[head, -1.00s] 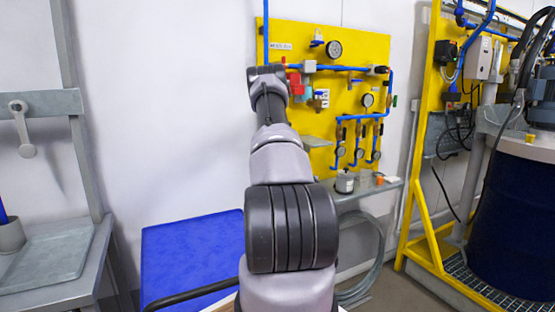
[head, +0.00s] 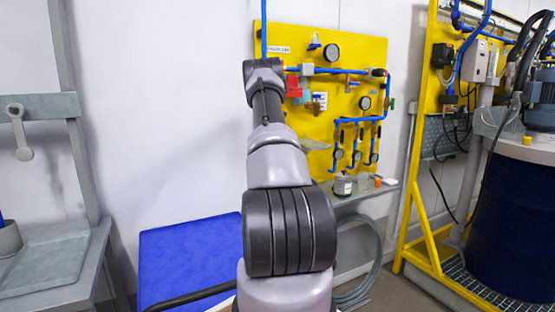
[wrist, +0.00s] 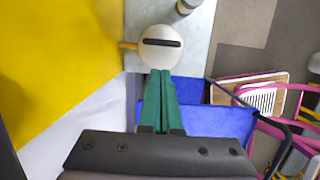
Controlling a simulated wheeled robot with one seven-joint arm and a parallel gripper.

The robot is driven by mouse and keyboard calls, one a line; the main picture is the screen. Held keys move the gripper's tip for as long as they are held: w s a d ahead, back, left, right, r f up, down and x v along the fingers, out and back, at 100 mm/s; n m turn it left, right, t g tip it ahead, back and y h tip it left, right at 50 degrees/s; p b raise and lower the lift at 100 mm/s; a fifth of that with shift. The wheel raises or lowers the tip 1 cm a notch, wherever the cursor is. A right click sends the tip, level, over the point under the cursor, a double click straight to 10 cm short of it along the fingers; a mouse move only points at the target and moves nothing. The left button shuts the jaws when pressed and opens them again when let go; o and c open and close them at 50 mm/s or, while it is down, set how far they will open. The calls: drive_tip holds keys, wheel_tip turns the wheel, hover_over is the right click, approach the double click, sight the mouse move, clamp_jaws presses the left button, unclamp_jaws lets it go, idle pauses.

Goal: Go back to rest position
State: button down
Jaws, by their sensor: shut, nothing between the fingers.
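My gripper (wrist: 161,76) shows in the wrist view with its two green fingers together and nothing between them. In the head view it is hidden behind my raised grey arm. Beyond the fingertips in the wrist view is a white round part with a dark slot (wrist: 161,57) and a small orange piece at its left. I cannot tell whether the fingertips touch it. The yellow panel (head: 345,100) with blue pipes, gauges and red valve parts is on the wall behind my arm. The panel also fills the left of the wrist view (wrist: 55,60).
A grey shelf (head: 368,194) with small containers sits under the panel. A blue-topped cart (head: 190,258) stands left of my arm. A grey bench (head: 50,268) is at far left. A yellow frame (head: 425,215) and dark blue drum (head: 510,225) stand at right.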

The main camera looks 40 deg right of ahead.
drive_tip(key=shift+v, duration=2.25)
